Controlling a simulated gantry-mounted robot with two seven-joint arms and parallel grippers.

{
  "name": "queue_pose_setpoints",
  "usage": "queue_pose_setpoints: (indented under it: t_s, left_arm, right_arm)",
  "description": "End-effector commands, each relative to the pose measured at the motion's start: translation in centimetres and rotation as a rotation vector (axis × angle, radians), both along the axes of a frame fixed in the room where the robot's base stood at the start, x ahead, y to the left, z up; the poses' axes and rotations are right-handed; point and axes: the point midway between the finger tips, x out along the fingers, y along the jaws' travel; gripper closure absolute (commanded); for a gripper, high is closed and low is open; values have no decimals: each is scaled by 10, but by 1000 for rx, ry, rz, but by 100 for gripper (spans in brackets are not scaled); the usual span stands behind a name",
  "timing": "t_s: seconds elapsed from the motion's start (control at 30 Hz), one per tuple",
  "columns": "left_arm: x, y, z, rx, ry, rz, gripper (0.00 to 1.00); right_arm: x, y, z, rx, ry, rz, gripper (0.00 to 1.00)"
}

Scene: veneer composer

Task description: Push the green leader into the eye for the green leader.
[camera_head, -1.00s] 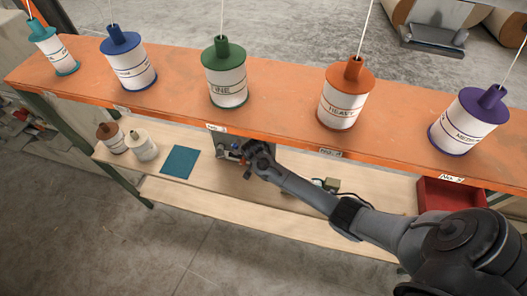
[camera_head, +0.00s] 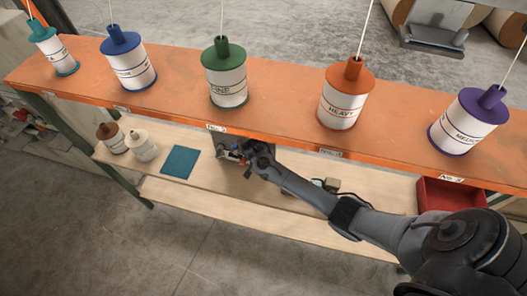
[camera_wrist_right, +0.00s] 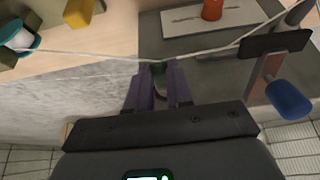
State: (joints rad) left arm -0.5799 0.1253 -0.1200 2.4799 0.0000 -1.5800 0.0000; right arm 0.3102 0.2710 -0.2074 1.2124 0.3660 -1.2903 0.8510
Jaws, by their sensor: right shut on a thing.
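My right gripper (camera_head: 256,152) reaches under the orange shelf to a grey unit on the lower bench. In the right wrist view its two purple-grey fingers (camera_wrist_right: 159,70) are shut on a small dark green piece, which I take as the green leader (camera_wrist_right: 158,68). Only its end shows between the fingertips. A pale thread (camera_wrist_right: 90,56) passes across at the fingertips, from the left to the upper right. I cannot make out the eye for the green leader; the fingers and gripper body cover much of the area. My left gripper is not in view.
Several thread cones, including a green one (camera_head: 225,75), stand on the orange shelf (camera_head: 285,88). In the wrist view, a black plate (camera_wrist_right: 277,43) and blue handle (camera_wrist_right: 290,100) stand close right. A teal mat (camera_head: 180,163) and red bin (camera_head: 452,192) are on the lower bench.

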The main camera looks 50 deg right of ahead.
Motion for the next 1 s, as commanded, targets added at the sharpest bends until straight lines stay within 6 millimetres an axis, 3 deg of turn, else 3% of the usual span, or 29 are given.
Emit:
queue_pose_setpoints:
  t_s: [0.03, 0.07, 0.23, 0.63, 1.0]
  left_arm:
    - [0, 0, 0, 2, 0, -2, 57]
    - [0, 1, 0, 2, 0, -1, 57]
    - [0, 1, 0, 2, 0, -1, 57]
    - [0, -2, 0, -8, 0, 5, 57]
    - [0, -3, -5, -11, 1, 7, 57]
  right_arm:
    - [1, -1, 0, 0, -2, 0, 100]
    - [0, -1, 0, 0, -2, 0, 75]
    - [0, -1, 0, -1, -1, -1, 50]
    - [-1, 1, 4, -2, -1, 1, 50]
    - [-11, 19, 46, -2, -3, 1, 50]
